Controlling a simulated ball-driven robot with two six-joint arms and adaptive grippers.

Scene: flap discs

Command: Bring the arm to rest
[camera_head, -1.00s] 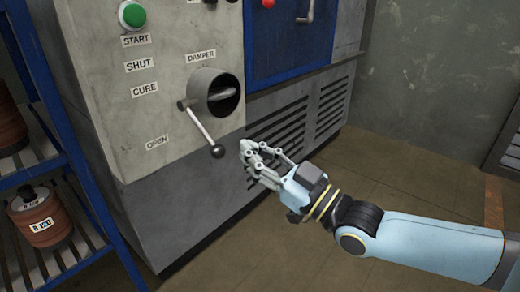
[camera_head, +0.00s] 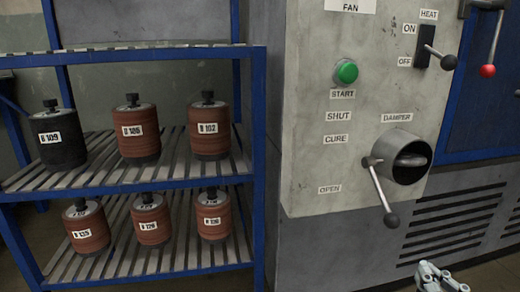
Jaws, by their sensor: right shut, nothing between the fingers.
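My right gripper (camera_head: 428,268) shows only in part at the bottom edge, right of the middle. It is shut and empty, below the damper lever (camera_head: 380,190) and apart from it. The rest of my right arm is out of the picture. The lever hangs down and slightly right from the round damper housing (camera_head: 407,158), its dark ball at the lower end. My left gripper is not in view.
A grey oven cabinet (camera_head: 310,150) with a green START button (camera_head: 346,72) and a HEAT lever (camera_head: 436,57) stands at right. A blue rack (camera_head: 258,190) at left holds several labelled disc stacks (camera_head: 137,132). The cabinet's lower front has vent slots (camera_head: 455,225).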

